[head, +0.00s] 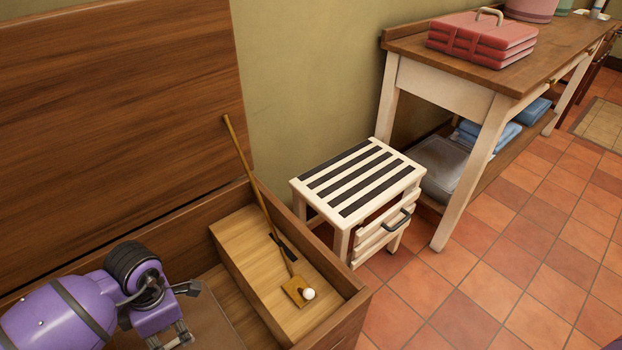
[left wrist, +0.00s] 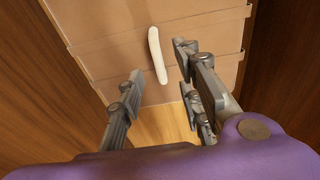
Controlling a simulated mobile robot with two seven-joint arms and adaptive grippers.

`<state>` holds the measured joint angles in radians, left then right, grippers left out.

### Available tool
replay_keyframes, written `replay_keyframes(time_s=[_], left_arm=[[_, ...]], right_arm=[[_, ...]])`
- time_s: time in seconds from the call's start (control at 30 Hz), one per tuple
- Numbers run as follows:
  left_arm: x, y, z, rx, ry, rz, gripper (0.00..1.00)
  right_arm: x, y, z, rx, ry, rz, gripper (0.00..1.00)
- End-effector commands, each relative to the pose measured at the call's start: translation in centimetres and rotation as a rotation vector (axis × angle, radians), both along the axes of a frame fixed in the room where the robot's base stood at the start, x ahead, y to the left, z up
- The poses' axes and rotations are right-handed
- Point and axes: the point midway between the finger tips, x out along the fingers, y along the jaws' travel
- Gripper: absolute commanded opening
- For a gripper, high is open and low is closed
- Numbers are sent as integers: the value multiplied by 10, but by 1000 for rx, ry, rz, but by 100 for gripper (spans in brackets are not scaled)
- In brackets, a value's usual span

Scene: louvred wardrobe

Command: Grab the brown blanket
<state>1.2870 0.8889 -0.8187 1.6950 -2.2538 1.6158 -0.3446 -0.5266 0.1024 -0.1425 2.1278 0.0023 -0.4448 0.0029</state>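The brown blanket (left wrist: 112,58) is a folded, layered tan bundle with a pale curved handle (left wrist: 157,55), seen in the left wrist view. In the head view a brown part of it (head: 217,322) shows inside the wooden chest, mostly hidden behind my left arm. My left gripper (head: 187,312) is low over the chest. In the left wrist view its fingers (left wrist: 158,98) are spread apart with nothing between them, and the handle lies just beyond the fingertips. My right gripper is not in view.
The open wooden chest (head: 352,303) has raised walls and a tall lid (head: 120,90) behind. A golf club (head: 262,195) and white ball (head: 308,294) rest on its inner ledge. A striped stool (head: 360,180) and a table with a red bundle (head: 480,38) stand right; floor there is clear.

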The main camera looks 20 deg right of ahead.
Motion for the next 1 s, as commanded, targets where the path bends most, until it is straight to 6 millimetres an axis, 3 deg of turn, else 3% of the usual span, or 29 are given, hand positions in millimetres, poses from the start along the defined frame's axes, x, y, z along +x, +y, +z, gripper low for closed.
replay_keyframes(time_s=[0.4, 0.63, 0.9, 1.0], left_arm=[[-2, 7, -54, -2, 3, 1, 33], [-1, 7, -54, -2, -1, 0, 33], [-1, 8, -54, -2, -1, 0, 0], [-1, 8, -54, -2, -1, 0, 0]], right_arm=[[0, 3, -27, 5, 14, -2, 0], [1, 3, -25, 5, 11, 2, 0], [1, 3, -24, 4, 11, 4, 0], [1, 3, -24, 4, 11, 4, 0]])
